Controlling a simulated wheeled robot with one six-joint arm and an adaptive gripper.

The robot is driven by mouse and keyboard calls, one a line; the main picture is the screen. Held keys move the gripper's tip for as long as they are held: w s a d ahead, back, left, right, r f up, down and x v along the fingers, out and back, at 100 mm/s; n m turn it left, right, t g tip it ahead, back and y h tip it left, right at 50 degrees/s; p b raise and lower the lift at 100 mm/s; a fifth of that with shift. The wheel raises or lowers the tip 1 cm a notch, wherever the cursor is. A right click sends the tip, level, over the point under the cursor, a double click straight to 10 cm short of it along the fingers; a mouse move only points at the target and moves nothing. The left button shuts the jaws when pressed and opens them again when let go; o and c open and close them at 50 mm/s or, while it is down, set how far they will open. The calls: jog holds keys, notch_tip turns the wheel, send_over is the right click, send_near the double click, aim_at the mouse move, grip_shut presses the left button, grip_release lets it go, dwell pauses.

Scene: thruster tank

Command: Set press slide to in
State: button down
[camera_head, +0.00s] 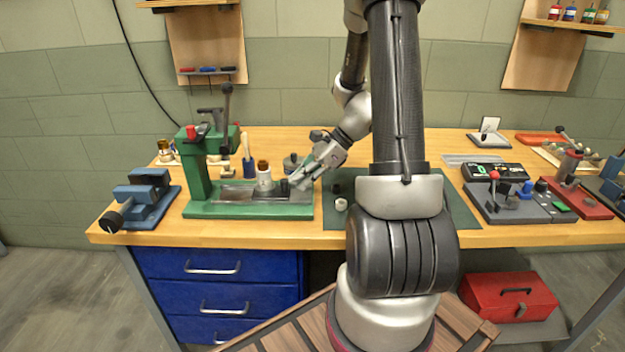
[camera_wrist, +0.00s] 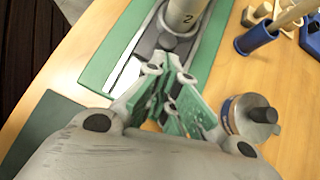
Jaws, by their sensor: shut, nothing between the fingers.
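The green press (camera_head: 196,170) stands on the left part of the workbench, with a lever at its top. Its grey slide (camera_head: 238,196) lies in a track on the green base. A pale cylinder with a brown top (camera_head: 264,175) stands on the slide, right of the press column; the wrist view shows it marked "2" (camera_wrist: 186,14). A dark knob (camera_head: 284,187) is at the slide's right end. My gripper (camera_head: 297,181) is shut and empty just right of this knob. In the wrist view my gripper (camera_wrist: 172,68) points at the knob; I cannot tell whether they touch.
A grey jar (camera_wrist: 250,118) stands close beside my gripper. A blue holder (camera_head: 249,166) stands behind the press. A blue vise (camera_head: 146,197) is left of it. A dark green mat (camera_head: 455,212) lies to the right, with a small white piece (camera_head: 341,204) on it.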

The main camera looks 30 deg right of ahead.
aim_at(265, 178)
jog(key=w+a, duration=0.1)
jog(key=a, duration=0.1)
jog(key=w+a, duration=0.2)
jog(key=a, duration=0.1)
jog(key=w+a, duration=0.2)
jog(key=a, duration=0.1)
jog(key=shift+w, duration=0.2)
